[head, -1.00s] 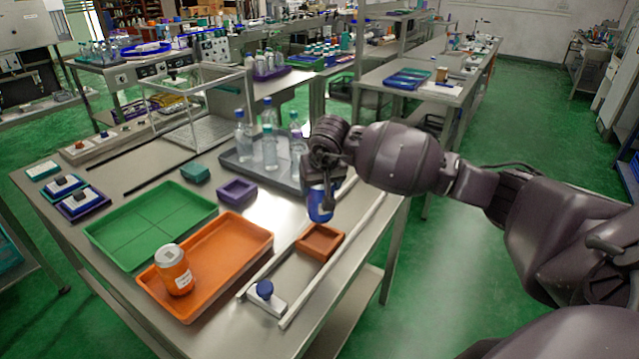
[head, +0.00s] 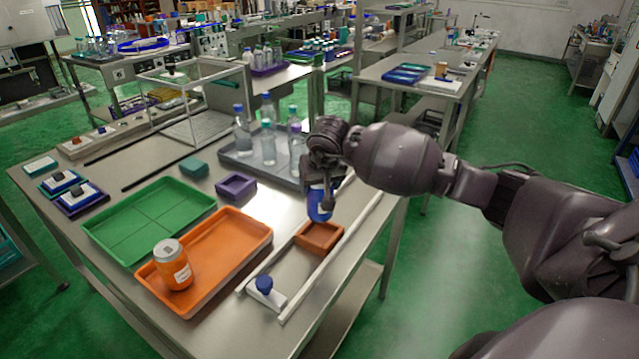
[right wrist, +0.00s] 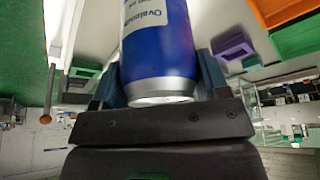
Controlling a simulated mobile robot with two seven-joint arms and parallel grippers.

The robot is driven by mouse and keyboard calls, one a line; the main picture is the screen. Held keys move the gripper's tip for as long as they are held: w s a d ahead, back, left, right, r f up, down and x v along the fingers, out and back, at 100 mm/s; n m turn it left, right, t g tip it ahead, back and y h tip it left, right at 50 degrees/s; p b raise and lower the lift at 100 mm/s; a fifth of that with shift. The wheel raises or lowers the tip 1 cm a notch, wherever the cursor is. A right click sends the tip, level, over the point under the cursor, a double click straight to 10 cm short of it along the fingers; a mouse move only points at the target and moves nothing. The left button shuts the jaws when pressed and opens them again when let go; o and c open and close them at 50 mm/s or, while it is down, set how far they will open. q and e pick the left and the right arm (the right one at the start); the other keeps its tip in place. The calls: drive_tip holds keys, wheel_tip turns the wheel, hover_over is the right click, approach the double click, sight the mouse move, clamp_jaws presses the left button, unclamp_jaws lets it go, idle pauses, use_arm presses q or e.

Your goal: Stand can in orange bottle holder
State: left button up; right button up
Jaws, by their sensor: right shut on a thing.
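My right gripper (head: 322,184) is shut on a blue can (head: 318,205), pointing down at the right side of the table. The can hangs roughly upright just above and behind the orange bottle holder (head: 319,238), a small square open box that looks empty. From this angle I cannot tell how wide the gap is between can and holder. In the right wrist view the blue can (right wrist: 158,45) sits between the fingers, with a white label and a silver end nearest the palm. My left gripper is not in view.
A purple box (head: 236,187) and a grey tray of bottles (head: 235,165) lie behind. Pale rails (head: 340,250) and a blue-knobbed block (head: 264,287) flank the holder.

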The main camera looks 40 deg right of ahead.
drive_tip(key=shift+f+b, duration=0.4)
drive_tip(key=shift+f, duration=0.3)
drive_tip(key=shift+f+b, duration=0.4)
drive_tip(key=shift+f, duration=0.25)
drive_tip(key=shift+f+b, duration=0.65)
drive_tip(key=shift+f, duration=0.55)
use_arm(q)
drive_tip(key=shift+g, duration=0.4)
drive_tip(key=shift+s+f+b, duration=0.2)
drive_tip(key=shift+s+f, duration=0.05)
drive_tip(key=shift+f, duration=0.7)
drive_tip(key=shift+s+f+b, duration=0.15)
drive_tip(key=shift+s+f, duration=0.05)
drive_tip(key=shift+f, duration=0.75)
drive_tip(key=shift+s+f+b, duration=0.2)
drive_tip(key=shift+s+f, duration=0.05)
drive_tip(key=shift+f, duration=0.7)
use_arm(e)
drive_tip(key=shift+f, duration=0.95)
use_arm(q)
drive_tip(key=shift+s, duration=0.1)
use_arm(e)
drive_tip(key=o, duration=0.7)
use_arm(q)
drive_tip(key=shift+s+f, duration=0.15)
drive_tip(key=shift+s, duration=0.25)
use_arm(e)
drive_tip(key=o, duration=0.5)
drive_tip(key=shift+o, duration=0.3)
